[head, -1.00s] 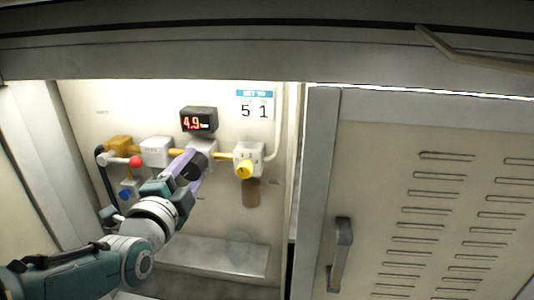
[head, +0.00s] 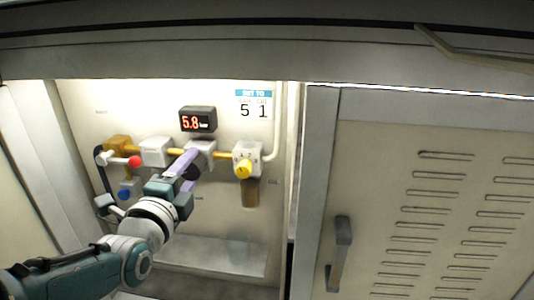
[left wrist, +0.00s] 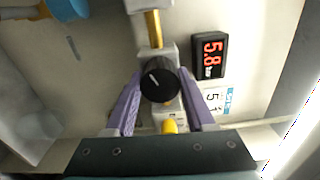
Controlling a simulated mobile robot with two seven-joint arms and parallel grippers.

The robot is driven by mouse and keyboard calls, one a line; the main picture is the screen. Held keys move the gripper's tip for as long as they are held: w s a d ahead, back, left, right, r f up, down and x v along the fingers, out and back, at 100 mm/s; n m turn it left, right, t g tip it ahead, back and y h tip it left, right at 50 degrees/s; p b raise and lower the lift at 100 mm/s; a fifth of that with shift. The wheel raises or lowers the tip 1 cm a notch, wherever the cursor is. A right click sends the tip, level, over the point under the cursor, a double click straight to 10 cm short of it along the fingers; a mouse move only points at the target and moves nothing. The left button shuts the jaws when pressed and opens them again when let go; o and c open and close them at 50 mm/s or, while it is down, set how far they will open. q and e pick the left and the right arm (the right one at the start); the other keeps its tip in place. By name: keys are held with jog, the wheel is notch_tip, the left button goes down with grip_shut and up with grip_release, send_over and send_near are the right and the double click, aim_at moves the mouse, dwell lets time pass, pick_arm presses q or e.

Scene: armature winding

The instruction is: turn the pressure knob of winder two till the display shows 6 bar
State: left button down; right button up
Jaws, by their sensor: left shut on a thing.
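The black pressure knob (left wrist: 159,80) sits on a grey regulator block and shows between my purple fingers in the left wrist view. My left gripper (left wrist: 159,92) is shut on the knob. In the head view my left gripper (head: 188,168) reaches in from the lower left and covers most of the knob. The display (head: 197,120) above it reads 5.8 bar in red, and the same display (left wrist: 209,56) shows 5.8 in the left wrist view. My right gripper is in neither view.
A yellow knob (head: 243,168) on a white block is right of the regulator. A red-ended lever (head: 134,161) and a blue knob (head: 125,194) are left. A sign (head: 254,104) reads "SET TO" 5 and 1. A slotted cabinet door (head: 430,200) stands at right.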

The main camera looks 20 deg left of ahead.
pick_arm(q)
jog(key=shift+c, duration=1.3)
grip_release()
jog(key=shift+s+d+r+p, duration=0.1)
jog(key=shift+s+p, duration=0.25)
jog(key=shift+p, duration=0.05)
jog(key=p+v, duration=0.4)
jog(key=v, duration=0.5)
jog(key=shift+s, duration=0.15)
